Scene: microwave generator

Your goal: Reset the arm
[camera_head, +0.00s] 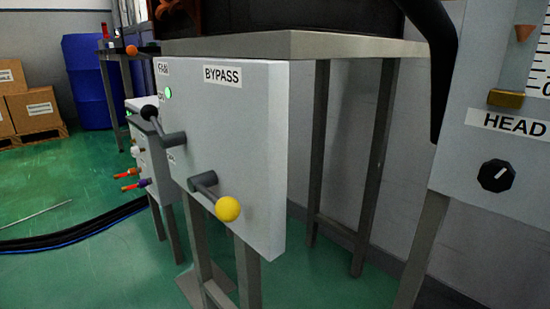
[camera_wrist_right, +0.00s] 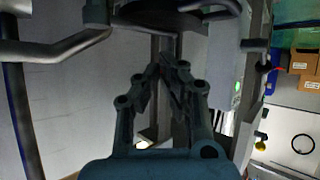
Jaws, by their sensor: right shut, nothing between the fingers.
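My right gripper (camera_wrist_right: 165,72) shows in the right wrist view, its fingers drawn together with nothing between them. Grey metal bars and a pale surface lie beyond the fingertips, and I see no contact with them. Neither gripper shows in the head view. There, a grey panel (camera_head: 230,140) marked BYPASS carries a lever with a black knob (camera_head: 150,113) and a lever with a yellow knob (camera_head: 228,209). A small green light (camera_head: 168,93) is lit on the panel.
A steel table (camera_head: 300,43) stands behind the panel. A grey cabinet marked HEAD, with a black dial (camera_head: 496,175), is at the right. Cardboard boxes (camera_head: 33,109), a blue barrel (camera_head: 88,85) and black cables (camera_head: 70,237) are at the left. Green floor (camera_head: 60,195) is partly clear there.

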